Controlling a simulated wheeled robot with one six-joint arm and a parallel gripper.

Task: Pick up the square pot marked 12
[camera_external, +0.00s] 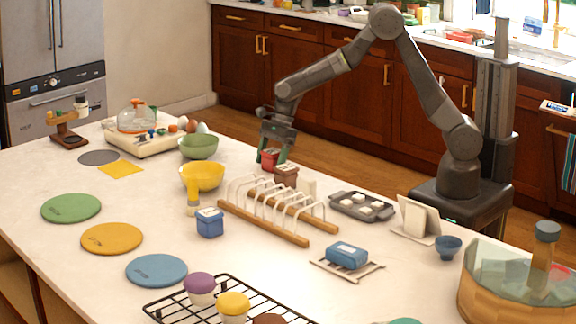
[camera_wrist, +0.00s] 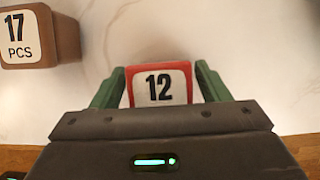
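The red square pot (camera_wrist: 160,65) has a white top label marked 12. In the wrist view it sits between the two green fingers of my gripper (camera_wrist: 160,76), one on each side, with narrow gaps beside it. My gripper looks open around it. In the external view the red pot (camera_external: 268,160) is at the far side of the counter, below my gripper (camera_external: 273,156), partly hidden by the fingers.
A brown pot marked 17 PCS (camera_wrist: 40,38) stands to the left in the wrist view; it also shows in the external view (camera_external: 286,175). A white wire rack (camera_external: 264,224), a yellow bowl (camera_external: 202,178) and a green bowl (camera_external: 198,147) are nearby.

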